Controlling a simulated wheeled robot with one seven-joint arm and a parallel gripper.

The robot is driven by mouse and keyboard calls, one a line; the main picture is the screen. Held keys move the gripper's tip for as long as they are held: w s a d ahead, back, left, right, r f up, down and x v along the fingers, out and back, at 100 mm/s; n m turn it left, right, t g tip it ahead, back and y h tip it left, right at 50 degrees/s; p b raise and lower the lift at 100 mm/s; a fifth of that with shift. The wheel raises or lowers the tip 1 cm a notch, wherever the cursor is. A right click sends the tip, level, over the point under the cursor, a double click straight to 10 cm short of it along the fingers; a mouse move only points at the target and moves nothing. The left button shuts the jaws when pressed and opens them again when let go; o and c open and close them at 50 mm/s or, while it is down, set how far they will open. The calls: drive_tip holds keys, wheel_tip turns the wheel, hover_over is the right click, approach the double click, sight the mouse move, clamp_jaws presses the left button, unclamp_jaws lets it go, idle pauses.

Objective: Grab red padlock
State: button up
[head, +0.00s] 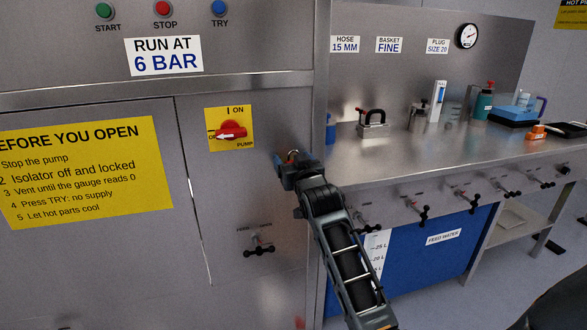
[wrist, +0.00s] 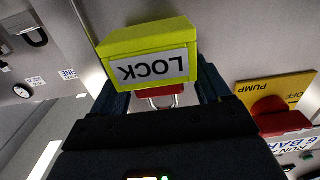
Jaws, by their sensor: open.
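The red padlock (wrist: 166,97) shows in the wrist view between my two fingers, with its pale metal shackle in view. A yellow-green block marked LOCK, upside down in this view, covers part of it (wrist: 150,45). My gripper (wrist: 165,92) is open, with one dark finger on each side of the padlock; I cannot tell whether either finger touches it. In the head view my gripper (head: 287,160) is at the grey panel, below and right of the pump isolator, and mostly hides the padlock.
The red pump isolator (head: 231,131) on its yellow plate is close to the upper left of my gripper. A steel bench (head: 400,152) with several items stands to the right. A valve handle (head: 260,247) sticks out below.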

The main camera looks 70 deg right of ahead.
drive_tip(key=shift+c, duration=0.3)
drive_tip(key=c, duration=1.1)
drive_tip(key=shift+o, duration=0.2)
drive_tip(key=shift+r, duration=0.1)
